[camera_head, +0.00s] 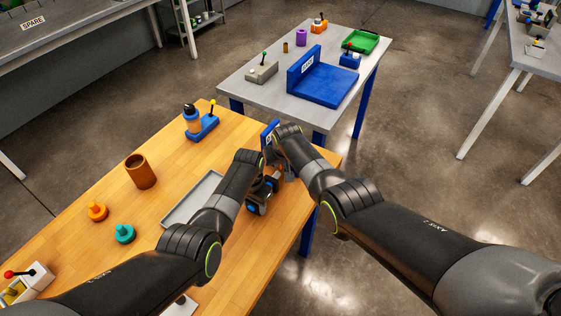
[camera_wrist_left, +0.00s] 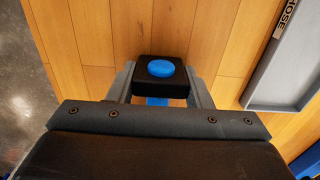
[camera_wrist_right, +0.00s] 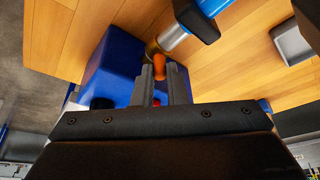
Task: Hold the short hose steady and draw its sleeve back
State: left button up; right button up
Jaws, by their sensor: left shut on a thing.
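The short hose seems to be the piece with a black square end and a round blue face (camera_wrist_left: 160,68), set between the fingers of my left gripper (camera_wrist_left: 160,80). My left gripper is shut on it, just above the wooden table. In the right wrist view, a silver cylinder (camera_wrist_right: 172,38) with blue and black parts seems to be the same piece. My right gripper's (camera_wrist_right: 163,75) fingers are close together, near a brass-coloured ring (camera_wrist_right: 153,50) and an orange piece (camera_wrist_right: 173,78). I cannot tell whether they hold anything, or which part is the sleeve.
A blue block (camera_wrist_right: 108,68) stands close beside my right fingers. A grey tray (camera_wrist_left: 262,88) labelled HOSE lies near my left gripper.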

grip_shut()
jog(key=shift+s+a, duration=0.9)
jog(key=shift+s, duration=0.3)
jog(key=shift+o, duration=2.2)
grip_release()
jog(key=shift+w+r, duration=0.1)
jog(key=shift+r, duration=0.45)
notch_tip(320, 180, up, 9)
jog(key=shift+f, duration=0.1)
